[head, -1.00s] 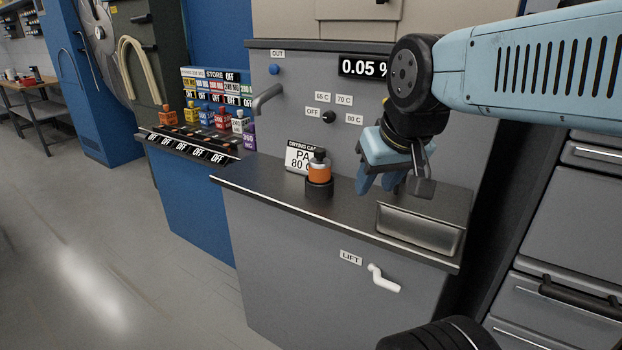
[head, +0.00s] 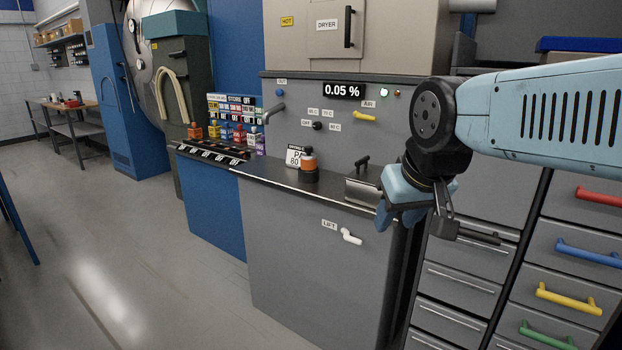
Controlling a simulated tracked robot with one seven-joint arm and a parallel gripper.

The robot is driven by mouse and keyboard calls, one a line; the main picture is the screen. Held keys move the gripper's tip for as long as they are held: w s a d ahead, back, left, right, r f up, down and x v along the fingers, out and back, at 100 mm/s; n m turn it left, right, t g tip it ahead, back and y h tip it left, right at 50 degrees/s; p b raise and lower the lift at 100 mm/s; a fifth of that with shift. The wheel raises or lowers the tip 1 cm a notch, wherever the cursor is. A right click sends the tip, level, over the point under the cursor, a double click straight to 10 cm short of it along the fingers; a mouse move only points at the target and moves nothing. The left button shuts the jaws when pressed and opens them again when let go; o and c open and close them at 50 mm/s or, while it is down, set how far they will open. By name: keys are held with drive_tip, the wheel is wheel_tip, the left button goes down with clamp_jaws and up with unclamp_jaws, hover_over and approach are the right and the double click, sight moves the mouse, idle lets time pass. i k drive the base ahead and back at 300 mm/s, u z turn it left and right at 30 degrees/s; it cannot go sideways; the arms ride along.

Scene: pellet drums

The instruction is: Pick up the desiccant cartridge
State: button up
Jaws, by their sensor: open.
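An orange cartridge with a black cap (head: 309,164) stands upright on the dark counter of the grey dryer cabinet; it looks like the desiccant cartridge, though no name shows on it. It sits in or on a black base. My gripper (head: 398,216) hangs at the right end of the counter, right of and below the cartridge in the picture, clearly apart from it. Its light blue fingers point down, with nothing seen between them. The gripper partly covers the counter's right end.
A metal tray (head: 362,192) is at the counter's right end. A white lift handle (head: 351,237) sticks out of the cabinet front. Several coloured bottles (head: 226,132) stand on the blue unit at left. Drawers with coloured handles (head: 568,299) are at right. The floor at left is clear.

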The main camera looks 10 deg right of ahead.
sight(308, 159)
drive_tip(key=u, duration=0.1)
drive_tip(key=k, duration=0.3)
drive_tip(key=u, duration=0.75)
drive_tip(key=i, duration=1.45)
drive_tip(key=z, duration=1.35)
drive_tip(key=i, duration=0.55)
drive_tip(key=u, duration=0.25)
drive_tip(key=k, duration=0.5)
